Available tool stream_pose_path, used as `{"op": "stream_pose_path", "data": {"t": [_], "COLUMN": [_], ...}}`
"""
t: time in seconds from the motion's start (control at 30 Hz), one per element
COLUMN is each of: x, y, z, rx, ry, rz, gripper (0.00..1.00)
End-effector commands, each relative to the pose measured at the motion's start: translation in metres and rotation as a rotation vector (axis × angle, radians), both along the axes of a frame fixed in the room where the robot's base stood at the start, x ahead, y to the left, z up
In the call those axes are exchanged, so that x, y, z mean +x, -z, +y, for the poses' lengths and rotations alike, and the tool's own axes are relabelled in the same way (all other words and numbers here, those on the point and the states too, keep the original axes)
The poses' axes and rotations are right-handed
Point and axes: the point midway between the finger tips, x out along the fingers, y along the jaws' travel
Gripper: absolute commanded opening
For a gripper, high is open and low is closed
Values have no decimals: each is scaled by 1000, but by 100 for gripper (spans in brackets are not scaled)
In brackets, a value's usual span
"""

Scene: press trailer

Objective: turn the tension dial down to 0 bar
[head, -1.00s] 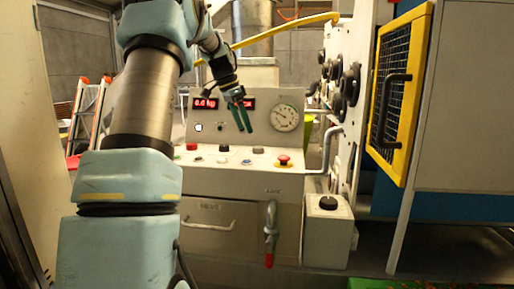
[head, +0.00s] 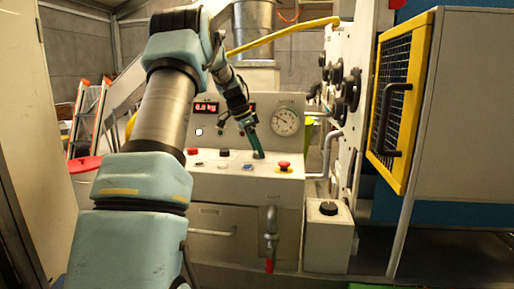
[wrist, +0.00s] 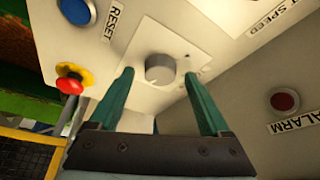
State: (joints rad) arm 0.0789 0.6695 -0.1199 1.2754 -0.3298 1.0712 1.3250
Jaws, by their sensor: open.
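In the wrist view a round grey dial (wrist: 159,68) sits on a pale square plate with small marks, on the sloped panel. I cannot read its setting or its name. My gripper (wrist: 159,76) is open, its two green fingers on either side of the dial, without clear contact. In the head view my gripper (head: 257,153) points down at the right part of the control panel (head: 225,178) and hides the dial. A round gauge (head: 286,122) is on the upright panel behind; its reading is too small to tell.
A red emergency button (wrist: 70,82) on yellow, a blue reset button (wrist: 76,10) and a red alarm button (wrist: 284,101) surround the dial. In the head view, a box with a black knob (head: 328,208) and a yellow mesh door (head: 400,95) stand at the right.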

Motion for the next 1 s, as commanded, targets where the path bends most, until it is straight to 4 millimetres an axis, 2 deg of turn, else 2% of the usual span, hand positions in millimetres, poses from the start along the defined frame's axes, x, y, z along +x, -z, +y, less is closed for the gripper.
{"op": "stream_pose_path", "data": {"t": [0.33, 1.0], "x": [1, 0], "y": [4, 4], "z": [-2, -2], "rx": [0, 0], "ry": [0, -1], "rz": [-1, 0], "gripper": [81, 6]}}
